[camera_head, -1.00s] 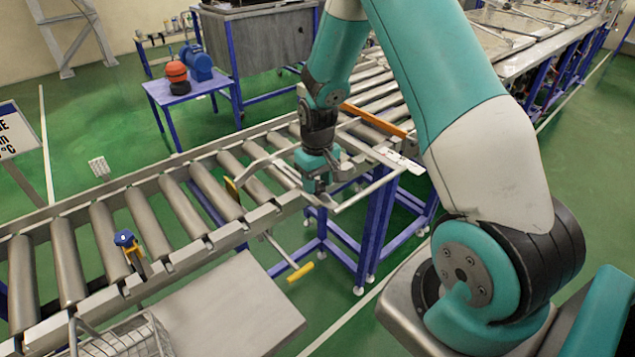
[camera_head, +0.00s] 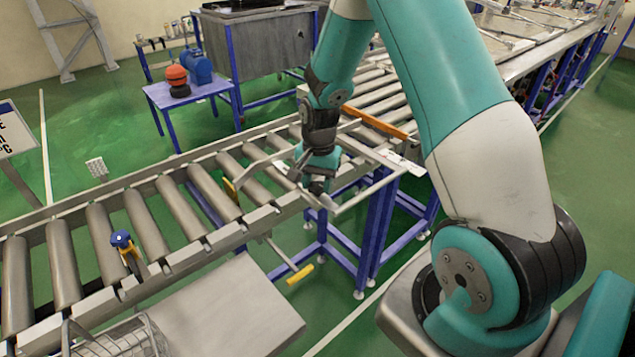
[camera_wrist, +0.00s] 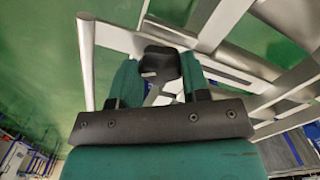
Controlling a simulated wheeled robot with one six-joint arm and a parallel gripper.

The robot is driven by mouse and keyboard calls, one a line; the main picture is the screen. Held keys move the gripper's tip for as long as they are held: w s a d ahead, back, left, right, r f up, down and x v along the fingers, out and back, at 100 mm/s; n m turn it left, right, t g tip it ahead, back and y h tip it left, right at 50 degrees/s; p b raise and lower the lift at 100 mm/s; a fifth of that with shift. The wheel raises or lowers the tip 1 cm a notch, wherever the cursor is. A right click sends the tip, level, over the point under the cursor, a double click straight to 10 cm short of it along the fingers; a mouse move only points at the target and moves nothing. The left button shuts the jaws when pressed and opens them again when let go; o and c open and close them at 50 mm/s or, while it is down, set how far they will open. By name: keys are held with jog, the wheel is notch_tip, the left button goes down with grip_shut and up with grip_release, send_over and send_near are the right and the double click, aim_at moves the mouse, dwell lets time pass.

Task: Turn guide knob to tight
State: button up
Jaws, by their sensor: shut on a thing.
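A dark grey guide knob (camera_wrist: 160,62) sits between the two teal fingers of my gripper (camera_wrist: 160,82) in the wrist view. The gripper is shut on the knob, with a finger on each side. In the head view my gripper (camera_head: 316,186) is at the near rail of the roller conveyor (camera_head: 180,205), by a pale metal guide bar (camera_head: 355,200). The fingers hide the knob there. I cannot read any tight or loose marking.
A yellow-handled lever (camera_head: 300,274) sticks out below the rail. A wire basket (camera_head: 120,340) is at the lower left. Blue legs (camera_head: 378,230) stand under the conveyor.

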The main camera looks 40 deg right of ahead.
aim_at(321, 183)
jog(key=shift+m, duration=2.3)
jog(key=shift+d, duration=0.1)
jog(key=shift+w, duration=0.1)
jog(key=o, duration=0.9)
jog(key=shift+r, duration=0.15)
jog(key=r+b, duration=0.1)
jog(key=r, duration=0.4)
jog(key=r+b, duration=0.1)
jog(key=r, duration=0.5)
jog(key=d+r+b, duration=0.1)
jog(key=r, duration=0.5)
jog(key=shift+r, duration=0.1)
